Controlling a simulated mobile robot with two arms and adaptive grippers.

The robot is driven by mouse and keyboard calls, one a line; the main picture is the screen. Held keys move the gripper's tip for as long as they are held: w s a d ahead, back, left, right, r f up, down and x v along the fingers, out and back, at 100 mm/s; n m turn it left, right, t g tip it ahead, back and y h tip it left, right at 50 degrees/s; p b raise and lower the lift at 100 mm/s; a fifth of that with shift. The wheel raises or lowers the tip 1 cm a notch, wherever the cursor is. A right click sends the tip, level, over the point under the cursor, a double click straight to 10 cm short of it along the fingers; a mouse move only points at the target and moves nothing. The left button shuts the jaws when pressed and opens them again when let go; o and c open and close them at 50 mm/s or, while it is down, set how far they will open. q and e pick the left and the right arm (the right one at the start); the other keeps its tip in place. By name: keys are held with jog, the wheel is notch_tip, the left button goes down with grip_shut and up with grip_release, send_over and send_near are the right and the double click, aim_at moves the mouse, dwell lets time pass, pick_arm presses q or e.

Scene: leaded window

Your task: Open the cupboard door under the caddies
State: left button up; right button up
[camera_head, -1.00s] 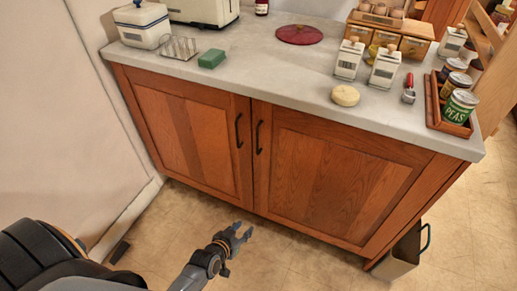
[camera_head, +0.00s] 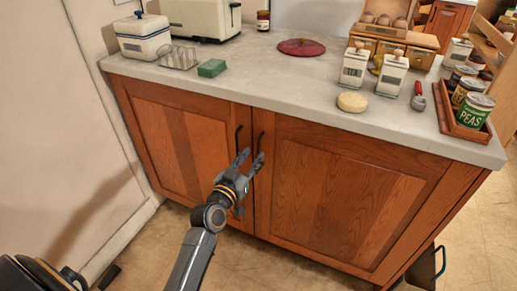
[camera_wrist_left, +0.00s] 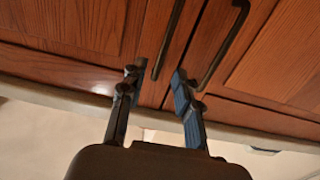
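Two white caddies with wooden knobs (camera_head: 354,65) (camera_head: 391,73) stand on the counter above the right cupboard door (camera_head: 335,195). That wooden door looks shut, beside the shut left door (camera_head: 185,140). Each has a dark upright bar handle near the middle seam: the right door's handle (camera_head: 260,143) and the left door's handle (camera_head: 238,137). My left gripper (camera_head: 250,159) is open and empty in front of the doors, by the lower ends of the handles. In the left wrist view its fingers (camera_wrist_left: 155,77) are spread, with one handle's end between the tips; contact is unclear. My right gripper is out of view.
The grey counter (camera_head: 225,95) overhangs the doors and holds a toaster (camera_head: 200,18), a green sponge (camera_head: 212,68), a round yellow item (camera_head: 352,102) and a tray of tins (camera_head: 462,122). A dark bin (camera_head: 425,268) stands at the cupboard's right end. The floor in front is clear.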

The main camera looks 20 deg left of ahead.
aim_at(258, 149)
pick_arm(q)
jog(key=w, duration=0.4)
jog(key=shift+w, duration=0.6)
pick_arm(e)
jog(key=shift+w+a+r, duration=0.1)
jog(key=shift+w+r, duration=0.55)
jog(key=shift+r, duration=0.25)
pick_arm(q)
jog(key=c, duration=0.6)
grip_shut()
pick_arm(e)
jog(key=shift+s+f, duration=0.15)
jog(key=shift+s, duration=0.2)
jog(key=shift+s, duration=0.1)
